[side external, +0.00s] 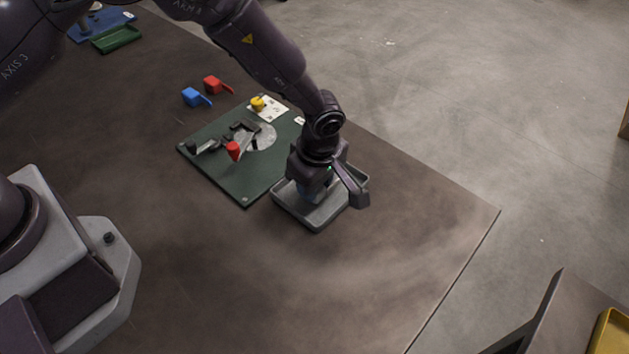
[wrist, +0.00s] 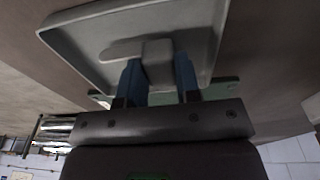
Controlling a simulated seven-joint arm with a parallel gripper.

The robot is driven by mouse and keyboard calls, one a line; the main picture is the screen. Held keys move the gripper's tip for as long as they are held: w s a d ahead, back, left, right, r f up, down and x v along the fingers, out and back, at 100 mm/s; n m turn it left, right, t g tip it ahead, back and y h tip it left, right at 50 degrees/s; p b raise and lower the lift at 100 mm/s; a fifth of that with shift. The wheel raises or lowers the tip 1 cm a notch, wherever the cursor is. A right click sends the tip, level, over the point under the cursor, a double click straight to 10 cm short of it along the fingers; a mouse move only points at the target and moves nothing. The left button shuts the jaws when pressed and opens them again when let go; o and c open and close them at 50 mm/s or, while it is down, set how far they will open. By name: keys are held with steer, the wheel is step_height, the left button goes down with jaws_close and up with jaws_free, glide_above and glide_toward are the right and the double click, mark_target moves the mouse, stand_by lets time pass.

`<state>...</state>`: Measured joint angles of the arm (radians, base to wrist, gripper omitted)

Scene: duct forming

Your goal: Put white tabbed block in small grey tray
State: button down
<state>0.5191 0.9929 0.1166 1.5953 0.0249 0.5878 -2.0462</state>
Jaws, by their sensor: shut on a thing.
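The small grey tray (side external: 319,217) sits on the brown table, beside the right corner of the green board. My gripper (side external: 308,196) points down over the tray, and its fingertips are low inside the tray's rim in the side view. In the wrist view the tray (wrist: 90,22) fills the upper middle. There my gripper's blue fingers (wrist: 158,72) are shut on the white tabbed block (wrist: 156,53), which looks grey in the shade. Its tab points left. I cannot tell whether the block touches the tray floor. In the side view the block is hidden by my gripper.
The green board (side external: 240,187) carries a fixture with a round metal plate and a red knob (side external: 233,150). A blue block (side external: 193,97) and a red block (side external: 213,84) lie behind it. A green tray (side external: 116,39) is far left. The table front is clear.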

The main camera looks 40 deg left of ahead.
steer(key=shift+f, duration=0.2)
steer(key=c, duration=0.8)
jaws_free()
